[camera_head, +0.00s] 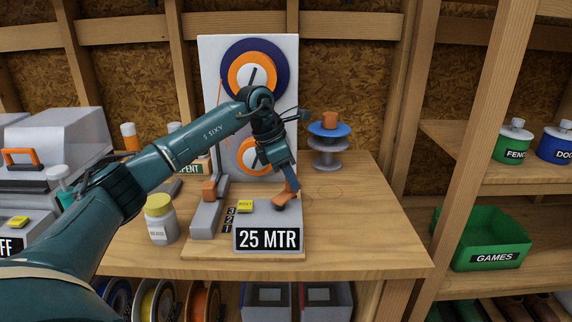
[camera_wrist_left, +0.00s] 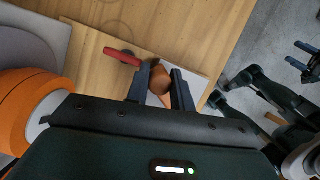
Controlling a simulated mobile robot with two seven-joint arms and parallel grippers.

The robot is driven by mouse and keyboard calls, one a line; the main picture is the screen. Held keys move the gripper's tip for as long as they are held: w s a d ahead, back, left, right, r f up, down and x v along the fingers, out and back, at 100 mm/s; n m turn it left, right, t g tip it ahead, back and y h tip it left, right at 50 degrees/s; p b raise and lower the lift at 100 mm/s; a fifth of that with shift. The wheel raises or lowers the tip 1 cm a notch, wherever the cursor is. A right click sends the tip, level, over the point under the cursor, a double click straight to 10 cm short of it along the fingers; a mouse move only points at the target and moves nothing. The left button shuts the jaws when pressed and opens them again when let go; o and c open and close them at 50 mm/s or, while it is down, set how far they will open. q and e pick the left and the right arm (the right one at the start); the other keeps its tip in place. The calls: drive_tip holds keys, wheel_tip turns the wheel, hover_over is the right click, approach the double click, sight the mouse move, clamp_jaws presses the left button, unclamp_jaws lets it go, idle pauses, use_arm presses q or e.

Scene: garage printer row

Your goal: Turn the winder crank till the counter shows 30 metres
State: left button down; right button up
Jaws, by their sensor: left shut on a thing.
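The winder stands on the wooden bench, with a grey base and a counter plate (camera_head: 268,240) in front reading "25 MTR". Its orange-brown crank (camera_head: 283,202) is on top of the base, near the right end. My left gripper (camera_head: 290,187) reaches down onto the crank from above and is shut on it. In the left wrist view, the orange-brown crank handle (camera_wrist_left: 162,80) lies between the two dark fingers of my left gripper (camera_wrist_left: 163,90). The fingers hide part of the handle. My right gripper does not show clearly.
A white panel (camera_head: 212,75) with two orange-ringed discs rises behind the winder. A blue-topped spool stand (camera_head: 329,131) is behind right. The bench's right side (camera_head: 370,220) is bare. A green GAMES bin (camera_head: 484,238) sits on the right shelf.

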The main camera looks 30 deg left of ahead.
sight(299, 208)
use_arm(q)
drive_tip(key=m, duration=0.1)
drive_tip(key=d+m+g+p, duration=0.1)
drive_tip(key=m, duration=0.1)
drive_tip(key=shift+s+d+r+h+p, duration=0.1)
drive_tip(key=shift+d+r+h+p, duration=0.05)
drive_tip(key=shift+h+p, duration=0.15)
drive_tip(key=m, duration=0.1)
drive_tip(key=d+m+g+p, duration=0.1)
drive_tip(key=shift+s+m, duration=0.2)
drive_tip(key=shift+m, duration=0.1)
drive_tip(key=shift+s+d+m+g+h, duration=0.15)
drive_tip(key=shift+d+m+g+h, duration=0.15)
drive_tip(key=shift+m, duration=0.6)
drive_tip(key=shift+s+d+m+g, duration=0.2)
drive_tip(key=shift+s+m+g, duration=0.15)
drive_tip(key=shift+m, duration=0.65)
drive_tip(key=shift+s+d+m+g, duration=0.2)
drive_tip(key=shift+m+g, duration=0.15)
drive_tip(key=shift+m, duration=0.35)
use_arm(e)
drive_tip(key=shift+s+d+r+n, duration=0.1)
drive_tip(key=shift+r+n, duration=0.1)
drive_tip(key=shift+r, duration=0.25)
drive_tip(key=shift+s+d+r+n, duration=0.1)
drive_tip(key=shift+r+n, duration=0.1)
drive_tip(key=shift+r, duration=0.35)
